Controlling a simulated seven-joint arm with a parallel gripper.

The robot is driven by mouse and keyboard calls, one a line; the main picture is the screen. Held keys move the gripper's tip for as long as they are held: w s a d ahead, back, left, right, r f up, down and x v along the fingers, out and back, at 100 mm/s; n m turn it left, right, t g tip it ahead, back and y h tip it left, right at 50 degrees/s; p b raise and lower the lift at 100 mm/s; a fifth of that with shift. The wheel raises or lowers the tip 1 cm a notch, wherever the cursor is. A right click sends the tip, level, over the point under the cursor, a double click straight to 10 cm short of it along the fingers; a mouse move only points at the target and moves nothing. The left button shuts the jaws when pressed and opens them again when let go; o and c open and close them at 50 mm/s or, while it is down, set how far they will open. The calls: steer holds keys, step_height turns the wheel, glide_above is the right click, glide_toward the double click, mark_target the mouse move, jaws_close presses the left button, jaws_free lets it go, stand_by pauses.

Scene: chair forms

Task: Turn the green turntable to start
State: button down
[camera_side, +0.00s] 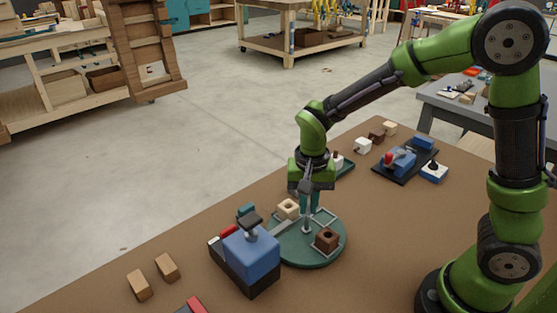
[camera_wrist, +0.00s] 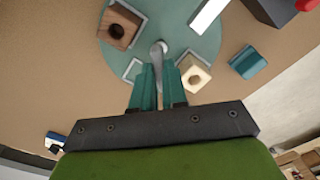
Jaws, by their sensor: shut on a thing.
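The green turntable (camera_side: 297,254) is a flat round disc on the brown table, under my gripper. It also shows in the wrist view (camera_wrist: 208,42). A grey handle post (camera_side: 306,226) rises from its middle; its rounded end shows in the wrist view (camera_wrist: 160,48). A dark brown block with a hole (camera_side: 327,239) and a pale block with a hole (camera_side: 288,209) sit on the disc by light grey corner brackets. My gripper (camera_side: 309,208) points down with its teal fingers (camera_wrist: 157,84) shut on the handle post. The fingers hide part of the post.
A blue and black box with a dark lever (camera_side: 250,256) stands close to the disc's left. A teal block (camera_side: 246,211) lies behind it. Two wooden blocks (camera_side: 153,276) lie front left. A blue vise on a black base (camera_side: 404,161) stands back right. The table right of the disc is clear.

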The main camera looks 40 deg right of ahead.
steer(key=shift+r, duration=0.1)
steer(key=c, duration=1.2)
jaws_free()
steer(key=shift+o, duration=0.2)
step_height(320, 180, up, 17)
steer(key=s+d+n+t+y, duration=0.1)
steer(key=s+n+t, duration=0.1)
steer(key=s, duration=0.3)
steer(key=s+d+f+n+t+y, duration=0.1)
steer(key=s+d+n+t, duration=0.1)
steer(key=s+t, duration=0.3)
steer(key=shift+s+d+f+n, duration=0.3)
steer(key=shift+s+n, duration=0.2)
steer(key=shift+s, duration=0.25)
